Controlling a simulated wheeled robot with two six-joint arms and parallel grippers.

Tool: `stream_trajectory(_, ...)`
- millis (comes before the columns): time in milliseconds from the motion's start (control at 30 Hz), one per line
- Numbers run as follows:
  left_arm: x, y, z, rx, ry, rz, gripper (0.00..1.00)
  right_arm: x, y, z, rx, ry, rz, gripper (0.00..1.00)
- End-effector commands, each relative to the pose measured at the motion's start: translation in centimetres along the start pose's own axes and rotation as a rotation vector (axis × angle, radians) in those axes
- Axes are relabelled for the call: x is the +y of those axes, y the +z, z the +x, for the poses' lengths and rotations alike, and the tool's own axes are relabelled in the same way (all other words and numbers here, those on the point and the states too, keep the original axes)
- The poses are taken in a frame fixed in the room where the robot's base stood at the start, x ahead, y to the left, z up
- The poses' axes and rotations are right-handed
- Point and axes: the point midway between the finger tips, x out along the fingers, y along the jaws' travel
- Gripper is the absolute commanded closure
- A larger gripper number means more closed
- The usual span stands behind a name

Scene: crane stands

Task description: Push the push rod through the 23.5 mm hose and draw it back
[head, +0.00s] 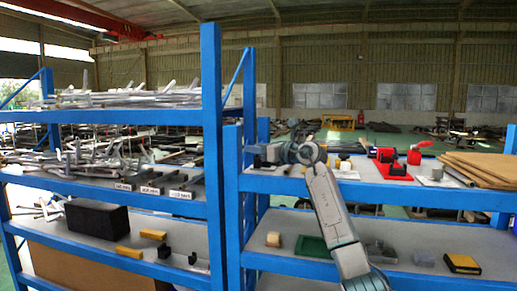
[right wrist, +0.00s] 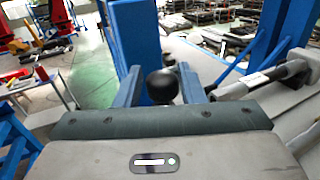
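My right gripper (head: 258,162) is over the upper shelf of the right rack, at its left end. In the right wrist view its two fingers (right wrist: 160,75) stand apart on either side of a round black knob (right wrist: 162,87), with narrow gaps visible beside it. Whether the knob belongs to the push rod cannot be told, as no rod shows behind it. Dark, thin lengths lie behind small labels (head: 150,190) on the left rack's middle shelf; the label sizes are too small to read, so the 23.5 mm hose cannot be singled out. My left gripper is not in view.
Blue posts (head: 212,150) stand between the racks, close to my right arm. A red fixture (head: 392,165) and brown boards (head: 485,168) lie on the right upper shelf. Below are a green tray (head: 312,247), a wooden block (head: 273,239) and a yellow-black box (head: 463,263).

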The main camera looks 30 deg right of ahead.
Motion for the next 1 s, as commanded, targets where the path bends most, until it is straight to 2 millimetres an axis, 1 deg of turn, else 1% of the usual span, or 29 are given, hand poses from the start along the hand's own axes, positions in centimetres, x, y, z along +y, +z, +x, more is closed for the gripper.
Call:
stream_trajectory(100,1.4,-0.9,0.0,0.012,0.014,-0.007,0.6,0.0,0.0,0.0,-0.001,-0.001,0.0,0.52)
stream_trajectory(167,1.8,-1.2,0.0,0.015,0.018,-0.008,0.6,0.0,0.0,0.0,-0.001,-0.001,-0.001,0.52)
stream_trajectory(333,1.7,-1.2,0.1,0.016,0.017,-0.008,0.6,-0.1,0.1,-0.1,-0.002,-0.003,-0.002,0.52)
stream_trajectory(433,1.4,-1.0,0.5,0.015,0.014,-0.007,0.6,-0.1,-0.1,-0.8,-0.002,-0.004,-0.003,0.52)
stream_trajectory(567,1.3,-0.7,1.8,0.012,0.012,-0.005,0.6,-0.1,-0.4,-2.8,-0.002,-0.005,-0.006,0.52)
stream_trajectory(700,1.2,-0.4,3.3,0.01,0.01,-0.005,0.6,0.0,-0.5,-5.9,-0.001,-0.005,-0.008,0.52)
stream_trajectory(800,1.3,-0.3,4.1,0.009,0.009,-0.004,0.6,0.0,-0.4,-7.8,0.0,-0.005,-0.006,0.52)
stream_trajectory(900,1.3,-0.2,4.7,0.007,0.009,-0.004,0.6,0.1,-0.3,-9.2,-0.001,-0.004,-0.005,0.52)
stream_trajectory(1000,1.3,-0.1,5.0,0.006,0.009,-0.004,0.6,0.2,-0.1,-10.2,-0.002,-0.003,-0.004,0.52)
